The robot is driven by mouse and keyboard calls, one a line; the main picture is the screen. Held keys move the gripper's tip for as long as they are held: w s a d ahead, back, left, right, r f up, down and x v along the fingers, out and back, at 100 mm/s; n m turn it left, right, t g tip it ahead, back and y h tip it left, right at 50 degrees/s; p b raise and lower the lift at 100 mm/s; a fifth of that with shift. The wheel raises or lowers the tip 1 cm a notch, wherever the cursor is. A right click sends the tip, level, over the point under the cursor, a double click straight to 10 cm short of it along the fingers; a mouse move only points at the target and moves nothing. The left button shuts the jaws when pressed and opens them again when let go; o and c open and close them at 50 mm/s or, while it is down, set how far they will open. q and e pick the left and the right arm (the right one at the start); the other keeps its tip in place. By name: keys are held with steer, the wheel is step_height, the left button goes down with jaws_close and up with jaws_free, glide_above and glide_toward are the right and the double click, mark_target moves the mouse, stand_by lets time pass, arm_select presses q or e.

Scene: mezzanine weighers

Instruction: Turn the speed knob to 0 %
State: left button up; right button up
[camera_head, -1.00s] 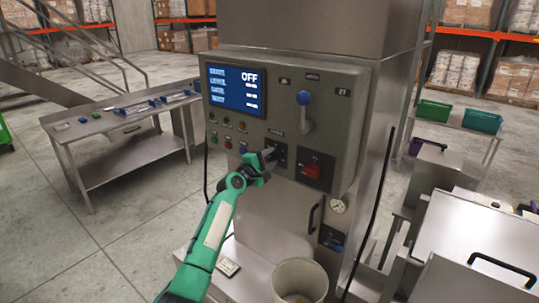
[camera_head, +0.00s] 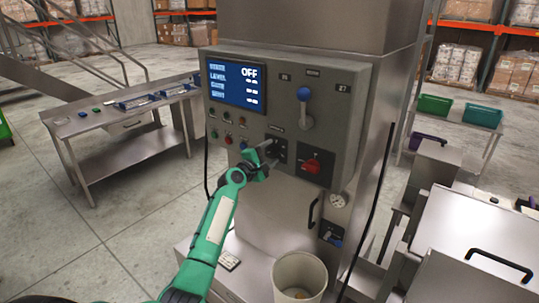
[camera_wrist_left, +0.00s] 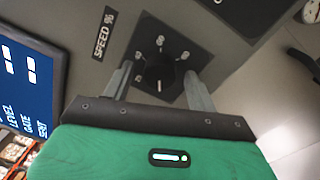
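The speed knob (camera_wrist_left: 160,72) is a dark round knob on a dark square plate. In the left wrist view it lies between my left gripper's fingers, and its pale mark points toward the bottom of the picture. The label "SPEED %" (camera_wrist_left: 103,34) is beside the plate. My left gripper (camera_wrist_left: 159,84) is open, one finger on each side of the knob, with visible gaps. In the head view my left gripper (camera_head: 268,157) is at the knob's plate (camera_head: 277,147) and partly hides the knob. My right gripper is out of view.
The control panel (camera_head: 336,98) also carries a screen (camera_head: 237,86) reading OFF, a blue-topped lever (camera_head: 305,108), a red switch (camera_head: 312,166) and several small buttons. A pale bucket (camera_head: 300,278) stands below. A steel table (camera_head: 128,145) is at left.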

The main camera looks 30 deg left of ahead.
arm_select(q)
steer(key=shift+s, duration=0.1)
steer(key=shift+s+f, duration=0.1)
steer(key=shift+s, duration=0.15)
steer(key=s+b, duration=0.4)
steer(key=s, duration=0.9)
steer(key=shift+a+f, duration=0.2)
steer(key=shift+a, duration=0.2)
